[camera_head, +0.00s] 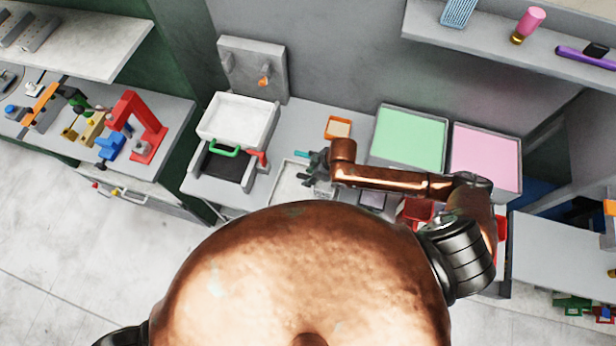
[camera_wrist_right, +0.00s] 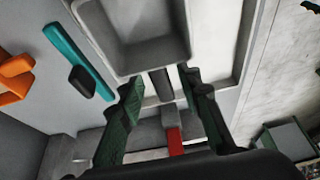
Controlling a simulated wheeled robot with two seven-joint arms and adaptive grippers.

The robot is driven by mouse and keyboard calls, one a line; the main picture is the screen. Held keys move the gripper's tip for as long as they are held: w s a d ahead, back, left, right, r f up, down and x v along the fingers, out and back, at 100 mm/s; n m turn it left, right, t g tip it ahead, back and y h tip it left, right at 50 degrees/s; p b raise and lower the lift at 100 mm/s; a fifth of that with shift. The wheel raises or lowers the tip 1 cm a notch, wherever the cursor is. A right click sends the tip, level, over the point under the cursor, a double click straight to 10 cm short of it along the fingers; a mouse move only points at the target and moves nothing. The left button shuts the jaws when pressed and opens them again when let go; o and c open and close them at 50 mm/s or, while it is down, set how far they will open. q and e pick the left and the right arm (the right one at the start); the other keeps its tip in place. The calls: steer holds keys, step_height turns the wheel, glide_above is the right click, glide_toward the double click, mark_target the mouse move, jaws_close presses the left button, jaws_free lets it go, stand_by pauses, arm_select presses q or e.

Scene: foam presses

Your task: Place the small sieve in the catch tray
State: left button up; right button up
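The small sieve (camera_wrist_right: 140,45) is a grey square pan in the right wrist view, with a short dark handle (camera_wrist_right: 160,85) pointing toward my right gripper (camera_wrist_right: 163,112). The gripper's two dark green fingers stand apart, one on each side of the handle, with gaps visible. The pale, shallow catch tray (camera_wrist_right: 242,62) shows its rim beyond the sieve; I cannot tell whether the sieve rests in it. In the head view my right gripper (camera_head: 318,166) is over the right side of the catch tray (camera_head: 284,191), and my arm partly hides that area. My left gripper is out of view.
A teal tool (camera_wrist_right: 78,60) and an orange tray (camera_head: 338,128) lie close by. A white box-like press (camera_head: 238,118) with a green handle (camera_head: 224,151) stands to the left. Green (camera_head: 408,138) and pink (camera_head: 486,158) panels stand right. A shelf (camera_head: 500,52) overhangs the bench.

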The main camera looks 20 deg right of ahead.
mark_target(320, 186)
steer(key=v, duration=1.1)
steer(key=shift+a+f+b, duration=0.1)
steer(key=shift+b, duration=0.2)
stand_by(0.6)
